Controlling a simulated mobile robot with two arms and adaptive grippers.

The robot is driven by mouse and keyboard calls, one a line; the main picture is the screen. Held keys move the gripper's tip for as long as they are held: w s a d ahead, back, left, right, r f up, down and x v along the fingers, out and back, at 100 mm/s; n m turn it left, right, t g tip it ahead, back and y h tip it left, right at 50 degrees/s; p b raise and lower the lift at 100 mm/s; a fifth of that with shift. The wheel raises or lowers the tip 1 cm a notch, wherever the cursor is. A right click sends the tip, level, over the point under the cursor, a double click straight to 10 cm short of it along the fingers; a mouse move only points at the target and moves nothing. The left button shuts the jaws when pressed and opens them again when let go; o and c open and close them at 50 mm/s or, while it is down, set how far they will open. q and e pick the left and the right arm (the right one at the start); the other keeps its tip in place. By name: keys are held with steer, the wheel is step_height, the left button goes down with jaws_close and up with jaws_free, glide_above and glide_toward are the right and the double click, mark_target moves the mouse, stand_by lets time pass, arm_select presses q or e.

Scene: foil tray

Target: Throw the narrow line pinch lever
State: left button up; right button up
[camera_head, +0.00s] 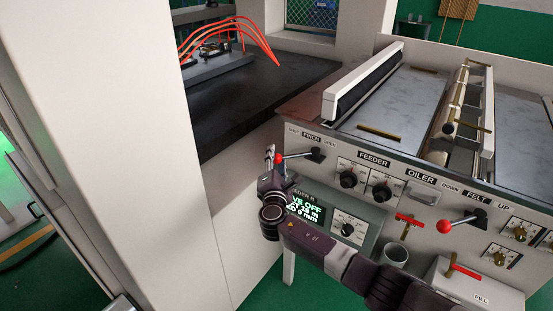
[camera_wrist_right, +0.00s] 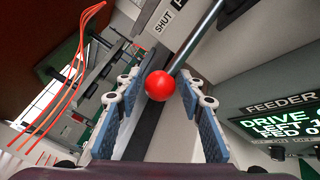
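The pinch lever (camera_head: 298,156) is a metal rod with a red ball knob, on the machine's front panel under the PINCH label, between SHUT and OPEN marks. Its knob lies on the left, SHUT side. In the right wrist view the red knob (camera_wrist_right: 160,85) sits between the fingertips, with the rod running up and right. My right gripper (camera_head: 272,157) is at the knob; in the wrist view its two blue-padded fingers (camera_wrist_right: 160,108) stand apart, with gaps beside the knob. My left gripper is not in view.
A second red-knobbed lever (camera_head: 462,221) sits at the right by the FELT label. Feeder dials (camera_head: 348,180), a display (camera_head: 307,208) and a red-handled valve (camera_head: 409,220) are on the panel. A white column (camera_head: 110,120) stands left. Orange hoses (camera_head: 240,30) arch over a dark table.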

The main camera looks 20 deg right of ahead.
jaws_close()
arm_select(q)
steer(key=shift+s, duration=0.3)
